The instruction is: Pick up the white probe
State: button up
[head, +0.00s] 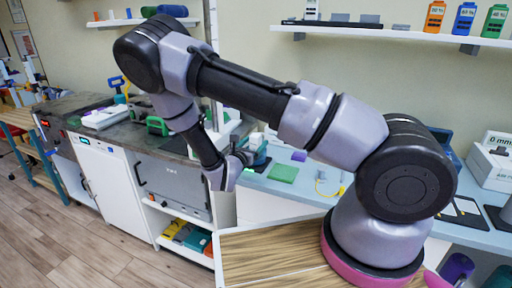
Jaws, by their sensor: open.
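My arm reaches out over the counter, and my gripper (245,157) is at its far end, small and dark and partly hidden by my wrist. It is open, and I see nothing held in it. A small white and teal item (258,153) is right beside the gripper, in or just behind the line of its fingers. I cannot tell whether it is the white probe or whether the gripper touches it. No other thing shows clearly as a white probe; my arm hides part of the counter.
A green pad (283,173) and a small purple block (299,156) lie on the pale blue counter (300,188). A green-handled item (157,126) stands on the dark worktop at left. A white boxed meter (492,160) stands at right. The wooden floor (60,235) at left is clear.

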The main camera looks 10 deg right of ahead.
jog(key=x, duration=0.6)
jog(key=shift+w+a+f, duration=0.15)
jog(key=shift+a+f, duration=0.05)
jog(key=shift+a, duration=0.15)
grip_shut()
